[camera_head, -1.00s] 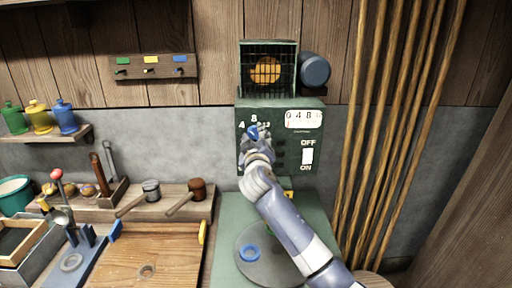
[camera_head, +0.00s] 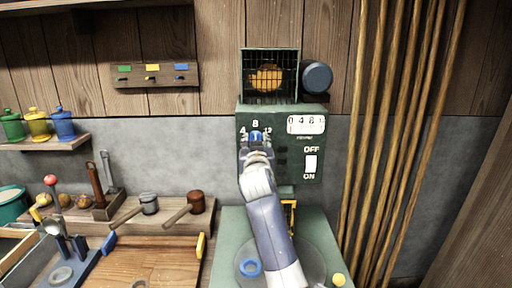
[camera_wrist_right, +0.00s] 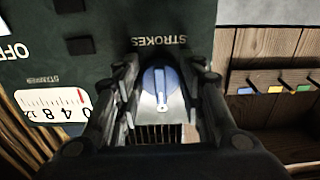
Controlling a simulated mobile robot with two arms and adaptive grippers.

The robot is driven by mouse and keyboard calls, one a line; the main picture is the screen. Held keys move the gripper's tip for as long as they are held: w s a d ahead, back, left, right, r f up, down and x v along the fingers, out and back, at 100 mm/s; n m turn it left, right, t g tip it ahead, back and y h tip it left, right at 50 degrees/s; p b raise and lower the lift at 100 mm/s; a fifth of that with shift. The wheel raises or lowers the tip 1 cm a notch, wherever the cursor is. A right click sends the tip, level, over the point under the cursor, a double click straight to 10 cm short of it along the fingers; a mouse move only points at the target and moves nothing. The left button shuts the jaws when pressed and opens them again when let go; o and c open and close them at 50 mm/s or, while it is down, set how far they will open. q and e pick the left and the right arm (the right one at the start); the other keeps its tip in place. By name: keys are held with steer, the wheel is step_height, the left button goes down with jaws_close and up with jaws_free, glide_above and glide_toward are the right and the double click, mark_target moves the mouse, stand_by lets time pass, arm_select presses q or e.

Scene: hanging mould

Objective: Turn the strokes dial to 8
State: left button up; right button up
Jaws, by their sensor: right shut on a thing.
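The strokes dial is a blue knob (camera_head: 256,136) on the front of the green control box (camera_head: 250,112), with the numerals 4, 8 and 12 around its top. In the right wrist view the blue dial (camera_wrist_right: 160,88) sits between the two fingers, below the STROKES lettering. My right gripper (camera_head: 257,146) is shut on the dial. A pale line runs along the knob; I cannot tell which numeral it points at. My left gripper is not in view.
A white counter window (camera_head: 306,124) and an OFF/ON switch (camera_head: 311,163) are to the right of the dial. A caged orange lamp (camera_head: 268,78) stands above the box. Wooden poles (camera_head: 385,150) lean at the right. A blue ring (camera_head: 250,267) lies on the green base.

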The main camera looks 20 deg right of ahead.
stand_by(0.5)
steer(key=o, duration=1)
steer(key=shift+v, duration=3.75)
